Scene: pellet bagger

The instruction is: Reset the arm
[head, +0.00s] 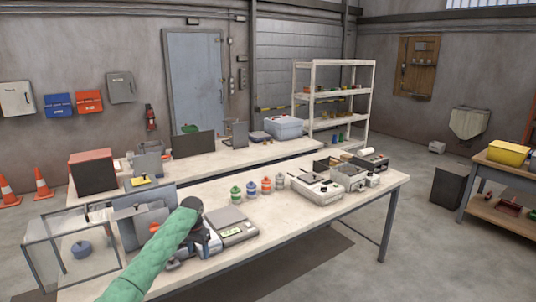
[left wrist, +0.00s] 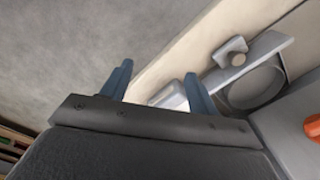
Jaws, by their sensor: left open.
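My left arm, in a green sleeve (head: 158,258), reaches in from the bottom left of the head view over the front table (head: 310,222). Its dark wrist is above the table's left part, beside a grey scale (head: 232,228). In the left wrist view my left gripper (left wrist: 157,84) shows two blue-grey fingers spread apart with nothing between them. Beyond the fingers are the pale table edge and a grey device with a round dish (left wrist: 254,88). In the head view the fingers are hard to make out. My right gripper is in neither view.
Several small coloured jars (head: 251,189) stand mid-table, right of my wrist. A clear framed box (head: 75,250) and grey upright panels (head: 130,225) crowd the left end. White machines (head: 318,188) stand at the right. The table's front right is clear.

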